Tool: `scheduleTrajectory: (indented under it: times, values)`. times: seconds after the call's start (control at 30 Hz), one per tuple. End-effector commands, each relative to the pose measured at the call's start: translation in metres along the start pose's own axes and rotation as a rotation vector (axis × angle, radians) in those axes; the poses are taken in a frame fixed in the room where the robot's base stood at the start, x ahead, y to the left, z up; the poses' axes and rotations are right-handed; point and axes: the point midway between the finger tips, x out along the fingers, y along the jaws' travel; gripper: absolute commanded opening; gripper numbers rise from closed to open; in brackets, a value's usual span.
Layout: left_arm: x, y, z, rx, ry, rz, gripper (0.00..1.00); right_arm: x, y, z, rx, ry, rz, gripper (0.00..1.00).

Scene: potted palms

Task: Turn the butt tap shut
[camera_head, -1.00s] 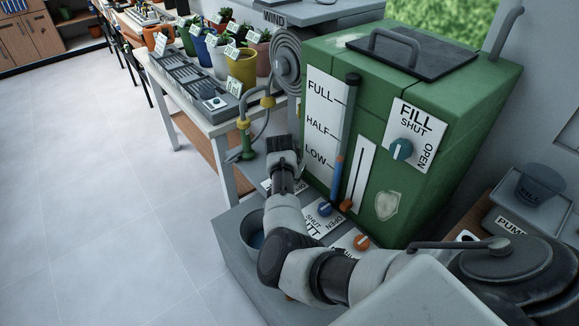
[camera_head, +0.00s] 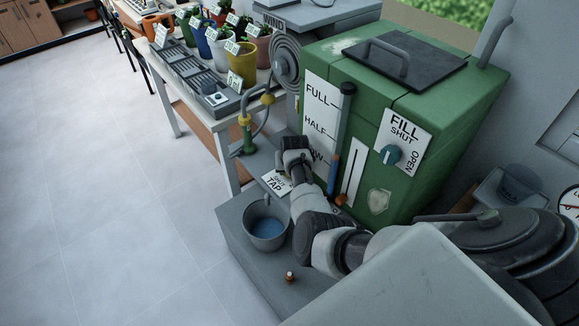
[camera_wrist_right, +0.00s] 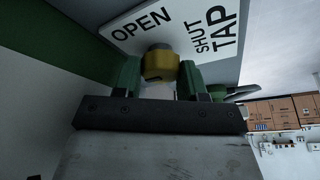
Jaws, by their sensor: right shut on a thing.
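My right gripper (camera_head: 292,150) is at the lower left front of the green water butt (camera_head: 345,133). In the right wrist view its two fingers (camera_wrist_right: 158,78) stand either side of the brass-coloured part of the butt tap (camera_wrist_right: 160,63), and the gripper is shut on it. A white card (camera_wrist_right: 190,28) reading OPEN, SHUT and TAP is behind the tap; part of this card also shows in the head view (camera_head: 275,183). In the head view the tap itself is hidden by my gripper and arm. My left gripper is not in view.
A grey bucket (camera_head: 265,228) holding blue water stands on the grey plinth (camera_head: 246,268) close to my right arm. A table with potted plants (camera_head: 242,64) stands behind; the floor at left is clear.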

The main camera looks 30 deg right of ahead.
Motion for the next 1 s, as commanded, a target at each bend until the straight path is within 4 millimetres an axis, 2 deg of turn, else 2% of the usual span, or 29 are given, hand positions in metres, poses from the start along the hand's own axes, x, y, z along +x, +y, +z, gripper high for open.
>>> scheduleTrajectory:
  times: [0.33,0.37,0.5,0.53,0.83,1.0]
  values:
    - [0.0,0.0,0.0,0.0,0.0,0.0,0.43,0.0,-0.001,-0.001,-0.004,0.002,-0.003,0.18]
    - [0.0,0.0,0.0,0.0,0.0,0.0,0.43,0.0,-0.001,-0.001,-0.004,0.002,-0.003,0.43]
    - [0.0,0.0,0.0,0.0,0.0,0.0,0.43,0.0,-0.001,-0.001,-0.003,0.002,-0.002,0.64]
    - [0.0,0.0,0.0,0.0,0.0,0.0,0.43,0.0,-0.001,-0.001,-0.003,0.002,-0.002,0.66]
    - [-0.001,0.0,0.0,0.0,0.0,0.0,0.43,-0.002,0.0,0.0,-0.003,0.001,-0.001,0.66]
    - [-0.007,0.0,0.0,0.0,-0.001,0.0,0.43,-0.016,-0.001,-0.001,-0.002,0.002,-0.001,0.66]
